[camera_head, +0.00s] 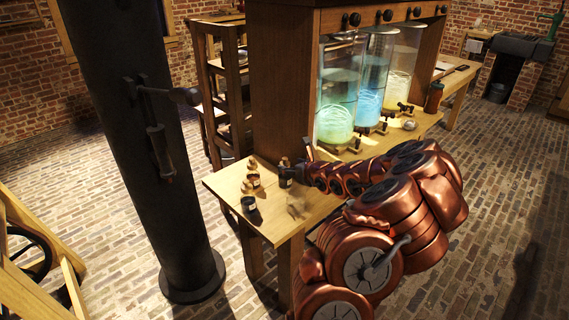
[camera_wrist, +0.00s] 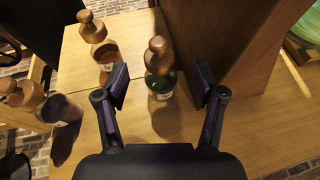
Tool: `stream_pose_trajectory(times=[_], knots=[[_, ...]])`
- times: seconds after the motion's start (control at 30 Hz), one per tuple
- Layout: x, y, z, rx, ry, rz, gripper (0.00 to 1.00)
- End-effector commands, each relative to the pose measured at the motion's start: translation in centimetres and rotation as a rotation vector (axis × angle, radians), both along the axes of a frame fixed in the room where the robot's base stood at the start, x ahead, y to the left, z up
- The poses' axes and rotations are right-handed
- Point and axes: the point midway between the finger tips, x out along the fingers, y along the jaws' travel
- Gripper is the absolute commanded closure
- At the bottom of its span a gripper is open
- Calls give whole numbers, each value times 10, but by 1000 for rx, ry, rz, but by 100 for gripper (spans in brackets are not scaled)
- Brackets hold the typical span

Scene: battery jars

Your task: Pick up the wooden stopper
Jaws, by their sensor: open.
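Three small bottles with round-knobbed wooden stoppers show in the wrist view. An amber bottle (camera_wrist: 106,56) with a stopper (camera_wrist: 91,28) stands farther back left. A dark bottle (camera_wrist: 60,108) with a stopper (camera_wrist: 26,97) is at the left. In the head view my gripper (camera_head: 288,173) is at the table's near end; the dark bottle (camera_head: 249,204) shows too. Which stopper is meant cannot be told.
The bottles stand on a wooden table (camera_head: 225,184). A tall wooden cabinet panel (camera_wrist: 215,40) rises close right of the green bottle. Large glass jars (camera_head: 337,90) with glowing liquid stand farther along. A black column (camera_head: 125,120) stands left of the table.

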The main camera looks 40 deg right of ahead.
Motion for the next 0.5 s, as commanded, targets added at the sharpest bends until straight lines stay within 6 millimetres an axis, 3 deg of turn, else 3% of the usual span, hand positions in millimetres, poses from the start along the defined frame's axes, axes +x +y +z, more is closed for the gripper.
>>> stream_pose_trajectory(times=[0.2, 0.5], knots=[[21, -5, -7, -2, 1, 0, 31], [32, -7, -12, -1, -1, -1, 31]])
